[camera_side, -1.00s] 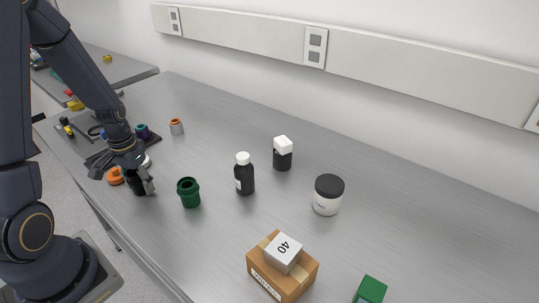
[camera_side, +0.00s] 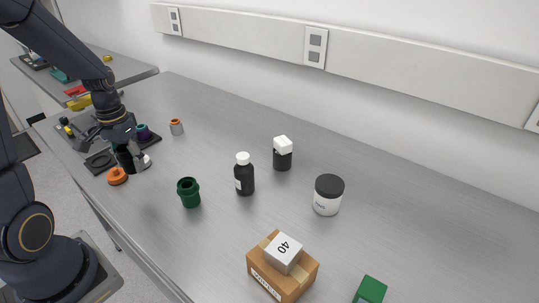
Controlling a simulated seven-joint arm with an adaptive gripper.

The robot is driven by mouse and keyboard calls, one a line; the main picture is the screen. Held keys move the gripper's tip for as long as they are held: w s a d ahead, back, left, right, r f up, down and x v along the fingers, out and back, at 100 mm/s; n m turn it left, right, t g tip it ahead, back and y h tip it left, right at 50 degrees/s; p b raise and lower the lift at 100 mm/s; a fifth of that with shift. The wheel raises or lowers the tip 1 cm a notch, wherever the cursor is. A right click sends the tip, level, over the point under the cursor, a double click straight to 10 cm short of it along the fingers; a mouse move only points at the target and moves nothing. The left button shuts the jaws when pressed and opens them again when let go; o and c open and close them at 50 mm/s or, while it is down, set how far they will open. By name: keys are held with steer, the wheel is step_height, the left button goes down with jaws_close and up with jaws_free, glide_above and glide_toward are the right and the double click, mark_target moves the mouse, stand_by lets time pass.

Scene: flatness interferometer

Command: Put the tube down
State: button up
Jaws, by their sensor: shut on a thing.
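My gripper (camera_side: 131,163) is at the left of the bench, low over the top, beside an orange ring-shaped part (camera_side: 117,176). It is shut on a dark thing, which I take to be the tube; the fingers hide most of it, and I cannot tell whether it touches the bench. A small white round part (camera_side: 146,160) shows just right of the fingers.
A dark tray with small parts (camera_side: 152,140) and a flat black plate (camera_side: 98,162) lie around my gripper. To the right stand a green open-topped container (camera_side: 188,193), a black bottle (camera_side: 244,176) and a cardboard box (camera_side: 281,273). The bench (camera_side: 215,250) is bare in front.

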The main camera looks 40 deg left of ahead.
steer(key=shift+r, duration=0.75)
steer(key=shift+s+r+n, duration=0.1)
steer(key=shift+r+n, duration=0.2)
steer(key=w+d+r+m, duration=0.1)
steer(key=w+d+r, duration=0.1)
steer(key=d, duration=0.4)
steer(key=w+d+r, duration=0.1)
steer(key=w+d, duration=0.1)
steer(key=d, duration=0.4)
glide_above(217, 173)
steer(key=shift+m, duration=0.4)
steer(key=f, duration=0.8)
steer(key=shift+s+f, duration=0.35)
steer(key=shift+f, duration=0.05)
steer(key=shift+w+a+f, duration=0.1)
steer(key=shift+w+f, duration=0.25)
steer(key=shift+f, duration=1.55)
